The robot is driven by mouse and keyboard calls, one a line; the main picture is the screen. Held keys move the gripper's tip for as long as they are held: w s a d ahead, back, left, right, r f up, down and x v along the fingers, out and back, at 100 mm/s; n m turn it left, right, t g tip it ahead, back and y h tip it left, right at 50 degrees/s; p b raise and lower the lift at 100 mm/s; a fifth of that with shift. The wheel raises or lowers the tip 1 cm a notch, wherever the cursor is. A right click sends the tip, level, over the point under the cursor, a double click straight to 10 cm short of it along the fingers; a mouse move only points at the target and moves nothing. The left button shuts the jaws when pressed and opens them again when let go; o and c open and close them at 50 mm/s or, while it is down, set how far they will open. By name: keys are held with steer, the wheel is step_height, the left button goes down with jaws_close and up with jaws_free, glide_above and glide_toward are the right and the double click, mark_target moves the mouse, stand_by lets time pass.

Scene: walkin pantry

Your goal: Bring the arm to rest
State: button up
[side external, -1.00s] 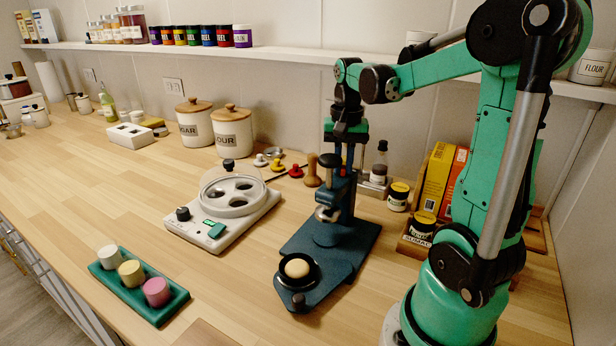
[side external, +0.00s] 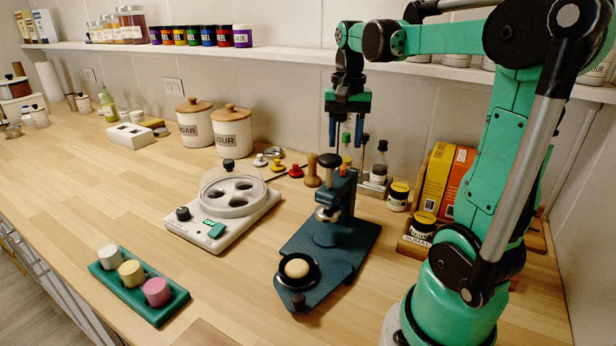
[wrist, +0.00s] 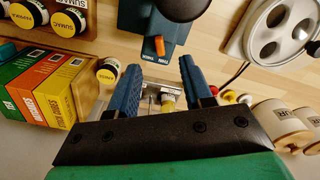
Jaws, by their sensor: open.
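My gripper (side external: 346,128) hangs pointing down above the back of the counter, behind the dark blue press (side external: 330,232). In the wrist view my gripper (wrist: 177,85) shows two blue fingers spread apart with nothing between them. Small bottles in a metal rack (wrist: 160,98) show beyond the fingers, below them. The fingers are clear of the press and apart from the counter. A pale round piece (side external: 297,268) lies in the press's black cup at the front.
A green tray (side external: 170,306) holds three coloured cylinders. Boxes (side external: 440,185) and spice jars stand at the right. The wall shelf (side external: 290,53) runs behind my arm. The left counter is mostly clear.

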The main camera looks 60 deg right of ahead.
steer(key=shift+r, duration=0.1)
steer(key=n, duration=0.1)
steer(key=s+r+n, duration=0.1)
steer(key=n, duration=0.1)
steer(key=shift+d+r+n+t+h, duration=0.15)
steer(key=shift+d+n+t+h, duration=0.15)
steer(key=shift+d+t, duration=0.1)
steer(key=s+a+f+n+g+y, duration=0.1)
steer(key=s+a+f+n, duration=0.15)
steer(key=a, duration=0.25)
steer(key=s+a+f+n+g, duration=0.1)
steer(key=s+a+f+n, duration=0.15)
steer(key=s+a, duration=0.2)
steer(key=w+a+f+n+t, duration=0.1)
steer(key=w+a+n+t, duration=0.3)
steer(key=w+a+t, duration=0.4)
steer(key=w+a, duration=0.2)
steer(key=shift+w+a+f, duration=0.15)
steer(key=shift+w+a, duration=0.15)
steer(key=shift+a, duration=0.1)
